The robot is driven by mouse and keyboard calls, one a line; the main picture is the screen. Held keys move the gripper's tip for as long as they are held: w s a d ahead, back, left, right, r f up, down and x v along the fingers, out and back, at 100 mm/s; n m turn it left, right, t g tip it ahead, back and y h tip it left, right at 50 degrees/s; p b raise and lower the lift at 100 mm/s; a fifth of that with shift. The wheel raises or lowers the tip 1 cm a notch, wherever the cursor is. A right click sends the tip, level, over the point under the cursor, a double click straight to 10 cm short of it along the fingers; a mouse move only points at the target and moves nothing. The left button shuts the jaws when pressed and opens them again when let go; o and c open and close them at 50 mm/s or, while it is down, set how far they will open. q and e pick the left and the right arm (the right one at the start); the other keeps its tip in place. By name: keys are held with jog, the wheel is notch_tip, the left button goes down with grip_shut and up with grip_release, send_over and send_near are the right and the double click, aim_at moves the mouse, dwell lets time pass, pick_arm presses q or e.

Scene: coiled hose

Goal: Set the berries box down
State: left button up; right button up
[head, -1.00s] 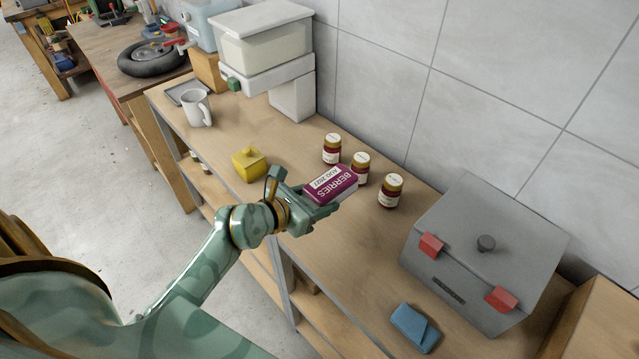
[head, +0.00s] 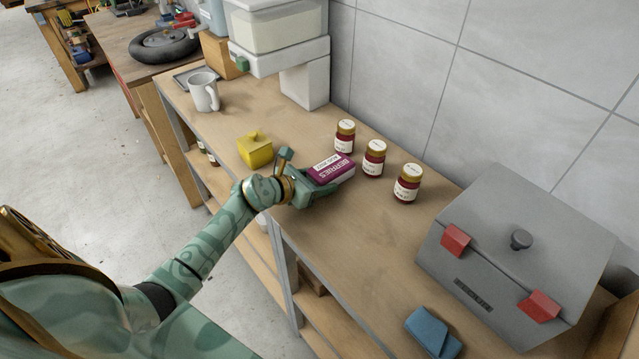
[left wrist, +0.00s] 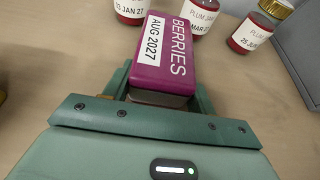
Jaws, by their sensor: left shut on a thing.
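The berries box (head: 331,170) is purple with a white date label. It lies flat between the fingers of my left gripper (head: 318,188), which is shut on it. In the left wrist view the box (left wrist: 168,58) shows its "BERRIES" and "AUG 2027" lettering, with a green finger of the gripper (left wrist: 165,98) on each side. The box is at or just above the wooden bench top (head: 375,235); I cannot tell whether it touches. My right gripper is not in view.
Three jam jars, left (head: 345,136), middle (head: 374,158) and right (head: 407,183), stand just beyond the box. A yellow lidded pot (head: 255,150) is to its left. A grey toolbox (head: 515,255) and blue pouch (head: 432,332) are at right. Bench between is clear.

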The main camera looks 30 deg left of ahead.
pick_arm(q)
jog(key=shift+r, duration=0.2)
jog(key=shift+f, duration=0.1)
jog(key=o, duration=0.8)
jog(key=shift+s+f, duration=0.1)
jog(key=shift+f, duration=0.05)
jog(key=o, duration=0.4)
